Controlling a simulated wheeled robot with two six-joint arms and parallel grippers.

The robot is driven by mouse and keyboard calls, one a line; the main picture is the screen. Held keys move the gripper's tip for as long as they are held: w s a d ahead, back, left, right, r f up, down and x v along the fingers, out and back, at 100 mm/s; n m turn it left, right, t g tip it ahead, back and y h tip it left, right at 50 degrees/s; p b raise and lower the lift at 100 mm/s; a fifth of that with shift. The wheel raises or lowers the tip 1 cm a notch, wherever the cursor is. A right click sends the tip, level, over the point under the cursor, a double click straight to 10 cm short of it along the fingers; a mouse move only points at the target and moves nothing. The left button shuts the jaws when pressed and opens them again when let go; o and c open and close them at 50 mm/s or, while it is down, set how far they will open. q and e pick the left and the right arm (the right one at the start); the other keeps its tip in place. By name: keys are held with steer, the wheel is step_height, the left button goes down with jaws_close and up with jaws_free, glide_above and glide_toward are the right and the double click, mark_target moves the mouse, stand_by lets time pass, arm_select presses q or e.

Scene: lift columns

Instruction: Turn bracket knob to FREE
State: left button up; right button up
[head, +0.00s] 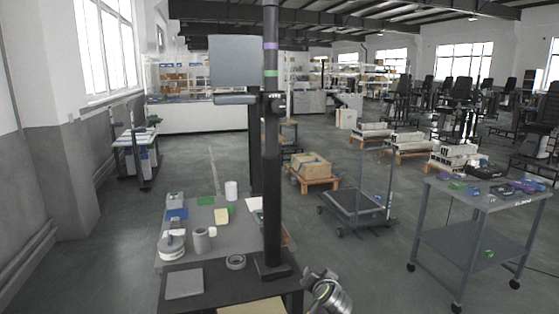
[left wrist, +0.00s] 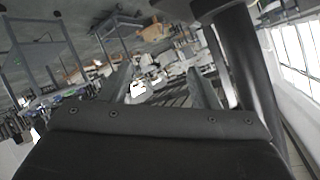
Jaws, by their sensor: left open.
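The black lift column (head: 271,160) stands upright on a dark base plate at the bench's right side. Its black bracket (head: 275,103) sits around the column below a green band (head: 270,73) and a purple band (head: 270,46). A knob cannot be made out clearly on the bracket, and its setting is too small to read. My right gripper is not seen.
The grey bench (head: 207,247) holds a cup (head: 202,239), a ring (head: 236,262), a white cylinder (head: 231,190) and small pads. One of my arms shows low, right of the column base. Open floor lies between.

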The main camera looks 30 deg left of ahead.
mark_target(279, 107)
arm_select(q)
step_height(279, 107, up, 24)
steer(key=n+t+y+p, duration=0.1)
steer(key=n+y+p, duration=0.1)
steer(key=n+y, duration=0.15)
steer(key=s+r+n+g+y+p, duration=0.15)
steer(key=s+r+n, duration=0.3)
steer(key=r, duration=0.65)
steer(key=s+r+n+t+y+p, duration=0.15)
steer(key=s+r+n, duration=0.35)
steer(key=r, duration=0.7)
steer(key=shift+m+g+y, duration=0.45)
steer(key=shift+m+g, duration=0.05)
steer(key=shift+m, duration=0.2)
steer(key=p+x, duration=0.7)
steer(key=x, duration=0.8)
steer(key=shift+f, duration=0.1)
steer(key=shift+w+a+f, duration=0.1)
steer(key=shift+w+a, duration=0.35)
steer(key=shift+a, duration=0.05)
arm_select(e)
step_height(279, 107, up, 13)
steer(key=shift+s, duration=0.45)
arm_select(q)
steer(key=shift+c, duration=0.2)
